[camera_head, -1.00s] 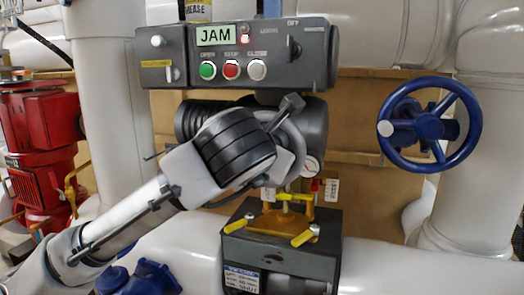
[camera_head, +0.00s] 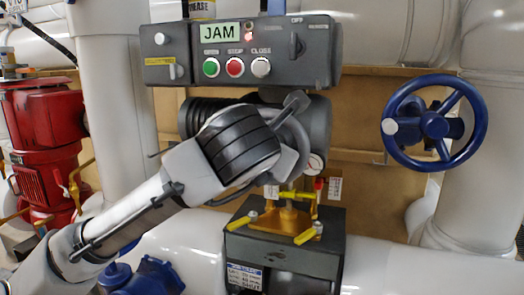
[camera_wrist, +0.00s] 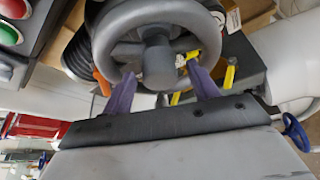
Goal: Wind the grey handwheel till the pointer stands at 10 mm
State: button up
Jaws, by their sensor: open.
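The grey handwheel (camera_wrist: 158,12) fills the top of the wrist view, its hub (camera_wrist: 158,62) facing me. In the head view its rim (camera_head: 301,140) shows only in part behind my arm. My gripper (camera_wrist: 161,80) is open, its two purple fingers apart in front of the wheel's lower part, one on each side of the hub. I cannot tell whether they touch the rim. I cannot make out a millimetre pointer.
A dark control box (camera_head: 240,85) with a JAM label (camera_head: 219,32) and green, red and white buttons is above the wheel. Yellow fittings (camera_head: 288,219) stand on the dark block below. A blue handwheel (camera_head: 432,124) is at right, a red machine (camera_head: 42,145) at left, among white pipes.

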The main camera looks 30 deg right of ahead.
jog(key=b+v, duration=0.2)
jog(key=v, duration=1.1)
jog(key=shift+s+a+b, duration=0.15)
jog(key=shift+b, duration=0.2)
jog(key=shift+r, duration=0.15)
